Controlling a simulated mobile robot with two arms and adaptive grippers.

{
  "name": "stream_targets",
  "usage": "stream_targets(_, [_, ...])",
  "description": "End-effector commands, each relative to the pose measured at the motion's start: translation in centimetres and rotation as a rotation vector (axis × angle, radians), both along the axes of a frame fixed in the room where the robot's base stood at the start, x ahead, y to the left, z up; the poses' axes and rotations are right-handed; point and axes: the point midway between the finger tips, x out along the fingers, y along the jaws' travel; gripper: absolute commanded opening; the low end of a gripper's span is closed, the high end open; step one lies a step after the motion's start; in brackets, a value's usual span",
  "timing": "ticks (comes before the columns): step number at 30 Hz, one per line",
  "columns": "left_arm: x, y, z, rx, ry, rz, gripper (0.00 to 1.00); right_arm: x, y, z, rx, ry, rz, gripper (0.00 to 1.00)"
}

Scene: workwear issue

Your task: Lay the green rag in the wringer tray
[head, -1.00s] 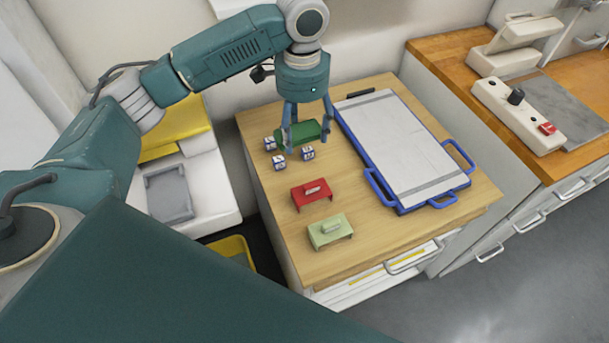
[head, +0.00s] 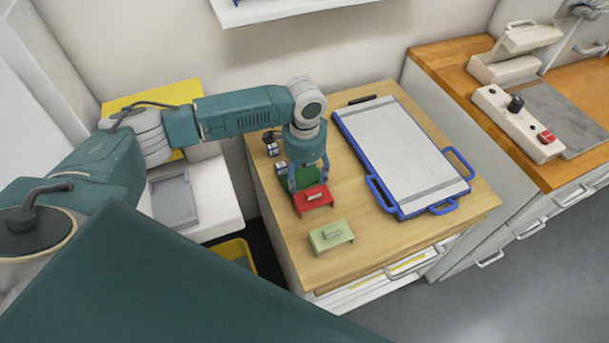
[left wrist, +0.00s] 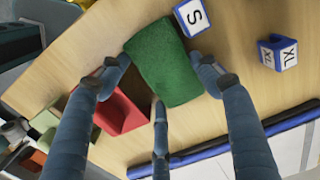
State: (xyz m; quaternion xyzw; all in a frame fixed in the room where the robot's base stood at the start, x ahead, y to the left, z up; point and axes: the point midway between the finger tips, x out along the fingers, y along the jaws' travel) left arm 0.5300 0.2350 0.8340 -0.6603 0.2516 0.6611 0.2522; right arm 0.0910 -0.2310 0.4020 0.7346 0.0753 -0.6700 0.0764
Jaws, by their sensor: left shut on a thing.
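The green rag (head: 304,184) is held in my left gripper (head: 308,184) above the wooden cabinet top, just behind the red stand. In the left wrist view the rag (left wrist: 163,62) lies between the gripper's fingers (left wrist: 160,85). The head view partly hides the rag behind the fingers. A grey shallow tray (head: 174,201), which looks like the wringer tray, sits on a white unit left of the cabinet. It looks empty and is well apart from the gripper. My right gripper is not in view.
Close by are a red stand (head: 312,199), a light green stand (head: 331,236) and small lettered cubes (head: 272,149). A blue-framed board (head: 402,155) fills the right of the cabinet top. A yellow bin (head: 236,252) stands low between the white unit and cabinet.

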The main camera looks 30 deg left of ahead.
Motion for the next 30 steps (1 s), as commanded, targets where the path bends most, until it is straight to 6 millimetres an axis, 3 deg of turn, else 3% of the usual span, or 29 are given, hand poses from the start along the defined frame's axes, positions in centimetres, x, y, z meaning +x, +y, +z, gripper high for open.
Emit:
stream_targets(8, [0.0, 0.0, -0.3, -0.001, 0.001, 0.001, 0.37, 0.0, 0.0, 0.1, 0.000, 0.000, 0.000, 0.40])
stream_targets(9, [0.0, 0.0, -0.2, 0.000, 0.000, 0.001, 0.71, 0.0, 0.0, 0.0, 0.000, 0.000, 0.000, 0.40])
stream_targets(11, [0.0, 0.0, -0.2, 0.000, 0.000, 0.001, 0.82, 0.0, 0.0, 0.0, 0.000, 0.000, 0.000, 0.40])
stream_targets(23, [0.1, 0.0, 0.5, -0.002, -0.002, 0.000, 0.82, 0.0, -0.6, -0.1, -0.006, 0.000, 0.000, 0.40])
stream_targets(30, [0.2, 0.0, 4.8, -0.002, -0.005, 0.001, 0.82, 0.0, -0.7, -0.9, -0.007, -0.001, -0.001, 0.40])
